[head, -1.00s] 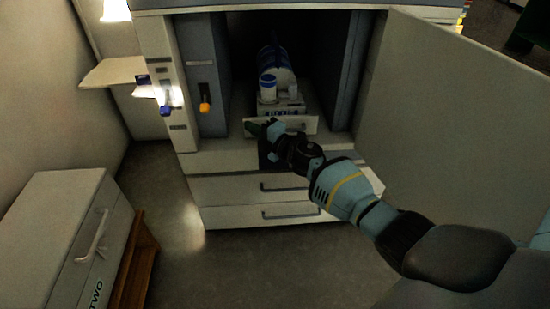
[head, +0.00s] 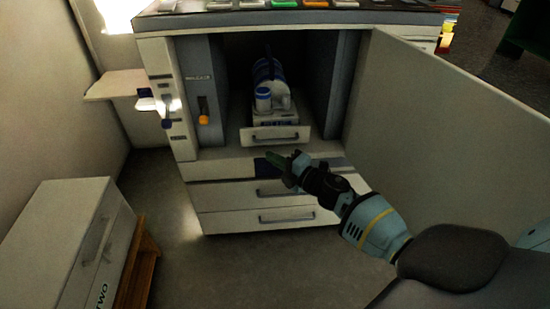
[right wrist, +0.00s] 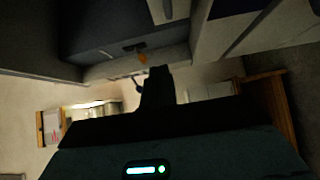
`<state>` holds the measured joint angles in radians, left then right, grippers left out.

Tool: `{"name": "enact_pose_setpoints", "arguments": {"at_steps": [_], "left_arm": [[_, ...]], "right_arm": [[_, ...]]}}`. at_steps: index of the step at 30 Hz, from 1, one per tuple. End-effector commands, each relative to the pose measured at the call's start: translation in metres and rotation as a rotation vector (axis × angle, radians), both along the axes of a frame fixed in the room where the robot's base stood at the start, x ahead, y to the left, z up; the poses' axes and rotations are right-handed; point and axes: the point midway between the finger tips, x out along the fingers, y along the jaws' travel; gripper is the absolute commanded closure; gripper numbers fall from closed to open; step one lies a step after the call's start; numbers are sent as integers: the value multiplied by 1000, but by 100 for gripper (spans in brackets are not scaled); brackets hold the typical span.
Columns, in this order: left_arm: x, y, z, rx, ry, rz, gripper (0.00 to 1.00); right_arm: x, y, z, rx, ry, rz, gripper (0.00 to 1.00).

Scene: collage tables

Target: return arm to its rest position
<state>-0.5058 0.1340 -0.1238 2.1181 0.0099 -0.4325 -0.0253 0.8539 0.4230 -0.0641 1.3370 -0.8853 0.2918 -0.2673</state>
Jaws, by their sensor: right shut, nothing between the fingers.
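My right arm comes in from the lower right in the head view. Its gripper (head: 282,165) is shut and empty, in front of the open cabinet (head: 158,72) and a little below its small inner drawer (head: 268,134). A gap shows between the gripper and that drawer's handle. In the right wrist view the dark gripper (right wrist: 157,85) points up, with nothing held. My left gripper is not in view.
The cabinet door (head: 450,140) stands wide open on the right, close to my right arm. A blue and white container (head: 268,88) sits inside. A white box (head: 55,240) on a wooden stand (head: 140,265) is at lower left. Floor between is clear.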

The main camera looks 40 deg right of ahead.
Motion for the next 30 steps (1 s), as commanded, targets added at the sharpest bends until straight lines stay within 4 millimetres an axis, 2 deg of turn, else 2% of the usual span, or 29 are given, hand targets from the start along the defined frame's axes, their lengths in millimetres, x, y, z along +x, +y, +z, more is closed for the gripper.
{"name": "enact_pose_setpoints", "arguments": {"at_steps": [10, 14, 17, 20, 24, 26, 30], "left_arm": [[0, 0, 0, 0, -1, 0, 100], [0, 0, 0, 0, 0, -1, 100], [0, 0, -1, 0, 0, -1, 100], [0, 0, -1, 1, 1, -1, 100], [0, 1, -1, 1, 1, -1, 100], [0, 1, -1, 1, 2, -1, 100], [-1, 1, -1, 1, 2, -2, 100]], "right_arm": [[-1, 1, -2, 4, 4, -1, 100], [-19, 8, -22, 54, 42, -13, 100], [-50, 19, -52, 146, 108, -40, 100], [-93, 33, -87, 264, 199, -85, 100], [-159, 51, -129, 433, 337, -165, 100], [-189, 58, -144, 504, 399, -205, 100], [-262, 75, -174, 666, 549, -308, 100]]}}
